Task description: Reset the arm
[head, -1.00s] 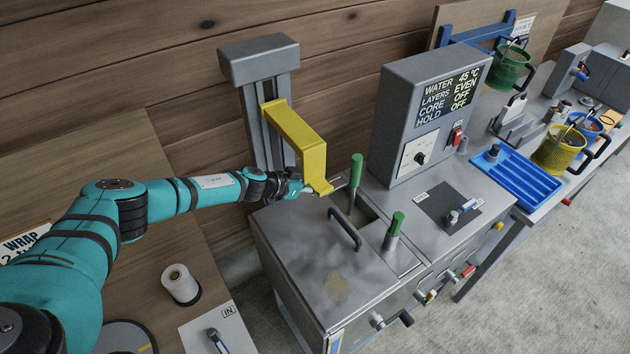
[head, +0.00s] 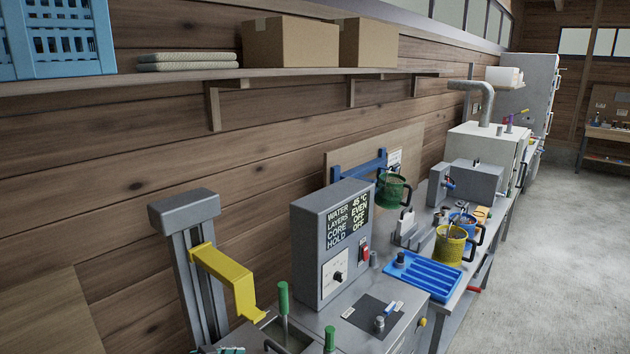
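Of my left arm only a thin teal sliver (head: 222,350) shows at the bottom edge of the head view, below the yellow bracket. The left gripper itself is not visible, so its opening and contents are hidden. My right arm and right gripper are not in view. The yellow bracket (head: 225,273) is on a grey upright column (head: 190,225) at the lower left and reaches toward the machine top.
A grey control box (head: 325,240) stands behind green-handled levers (head: 284,298). To the right are a blue tray (head: 423,275), a yellow bucket (head: 450,245) and a green bucket (head: 391,190). A wall shelf (head: 200,84) holds cardboard boxes (head: 291,42). Floor at right is clear.

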